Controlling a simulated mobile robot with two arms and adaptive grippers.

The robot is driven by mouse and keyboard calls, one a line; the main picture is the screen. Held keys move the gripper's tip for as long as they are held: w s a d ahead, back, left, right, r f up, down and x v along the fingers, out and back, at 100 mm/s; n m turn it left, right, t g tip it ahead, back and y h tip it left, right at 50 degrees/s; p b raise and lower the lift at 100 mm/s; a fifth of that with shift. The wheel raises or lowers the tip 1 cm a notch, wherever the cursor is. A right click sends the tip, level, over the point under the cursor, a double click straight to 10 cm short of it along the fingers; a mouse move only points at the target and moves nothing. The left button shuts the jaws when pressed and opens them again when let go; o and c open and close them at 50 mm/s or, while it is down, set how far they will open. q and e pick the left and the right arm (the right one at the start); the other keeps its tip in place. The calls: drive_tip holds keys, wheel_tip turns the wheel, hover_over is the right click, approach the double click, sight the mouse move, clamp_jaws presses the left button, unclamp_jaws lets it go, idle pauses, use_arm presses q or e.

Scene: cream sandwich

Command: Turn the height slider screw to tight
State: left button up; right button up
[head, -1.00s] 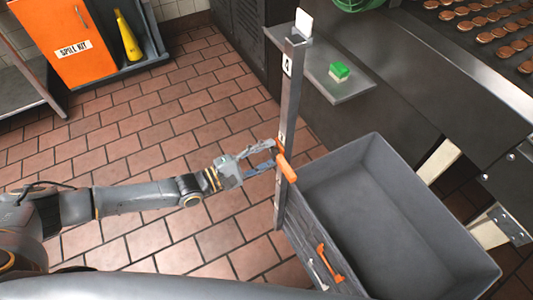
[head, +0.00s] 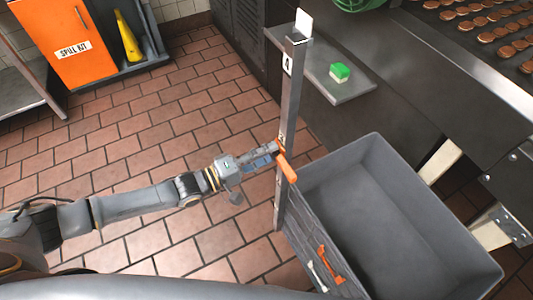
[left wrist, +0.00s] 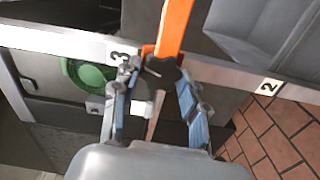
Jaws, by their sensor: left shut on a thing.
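In the head view the handle slants down to the right, beside the grey bin. My left gripper (head: 270,151) reaches it from the left. In the left wrist view, the orange handle (left wrist: 173,28) runs up from a dark hub. The two fingers of my left gripper (left wrist: 158,76) are on either side of this hub, shut on the screw. My right gripper is in neither view.
A shelf (head: 345,92) holds a green and white block (head: 340,71). A conveyor with cookies is at upper right. Tiled floor is clear on the left.

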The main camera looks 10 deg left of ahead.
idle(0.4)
use_arm(q)
drive_tip(key=o, duration=1.2)
drive_tip(key=shift+c, duration=0.2)
drive_tip(key=v, duration=1.2)
drive_tip(key=shift+w+f, duration=0.1)
